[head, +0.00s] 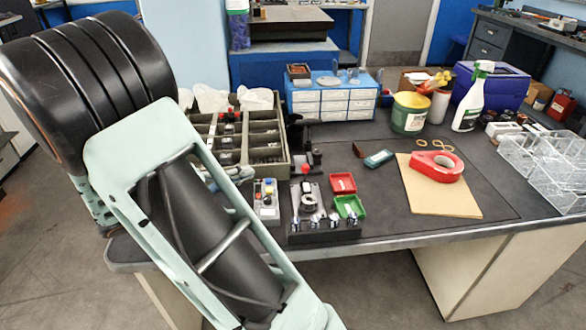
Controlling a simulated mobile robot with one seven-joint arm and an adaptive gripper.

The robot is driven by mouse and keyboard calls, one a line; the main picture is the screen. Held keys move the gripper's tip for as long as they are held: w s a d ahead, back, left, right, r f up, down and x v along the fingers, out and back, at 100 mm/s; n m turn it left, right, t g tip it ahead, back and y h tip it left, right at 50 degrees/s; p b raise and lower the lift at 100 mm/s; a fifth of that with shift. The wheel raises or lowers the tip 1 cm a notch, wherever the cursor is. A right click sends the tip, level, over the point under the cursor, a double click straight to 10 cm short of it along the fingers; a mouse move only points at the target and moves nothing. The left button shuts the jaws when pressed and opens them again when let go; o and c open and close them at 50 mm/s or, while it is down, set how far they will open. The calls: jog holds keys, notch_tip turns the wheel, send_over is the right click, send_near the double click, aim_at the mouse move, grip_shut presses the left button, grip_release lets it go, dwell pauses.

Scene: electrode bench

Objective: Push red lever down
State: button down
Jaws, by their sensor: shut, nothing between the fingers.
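A small black device (313,158) stands on the bench behind the front fixture, with a red part (305,169) low on its front. This may be the red lever, but it is too small to be sure. A pale control box (266,202) with small coloured knobs or buttons stands to its left, nearer the bench's front edge. My arm fills the left of the head view and covers part of the bench. I cannot make out my gripper, so its distance from the red part is hidden.
A divided crate (284,152) and a blue drawer unit (374,98) stand behind. A black fixture (322,232), red tray (343,183) and green tray (350,206) are near the front edge. Red tape (437,157) lies on a tan board (448,202). Clear racks (563,190) stand right.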

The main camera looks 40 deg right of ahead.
jog(key=shift+d, duration=0.1)
jog(key=b, duration=0.1)
send_near(305, 176)
jog(key=w+d+r, duration=0.2)
jog(key=w+d, duration=0.1)
jog(key=w, duration=0.2)
jog(key=s+d, duration=0.2)
jog(key=shift+s+d+f+b, duration=0.3)
jog(key=shift+s+d, duration=0.05)
jog(key=shift+d, duration=0.05)
jog(key=shift+d, duration=0.1)
jog(key=shift+s+r+y, duration=0.1)
jog(key=shift+y, duration=0.2)
jog(key=shift+d, duration=0.1)
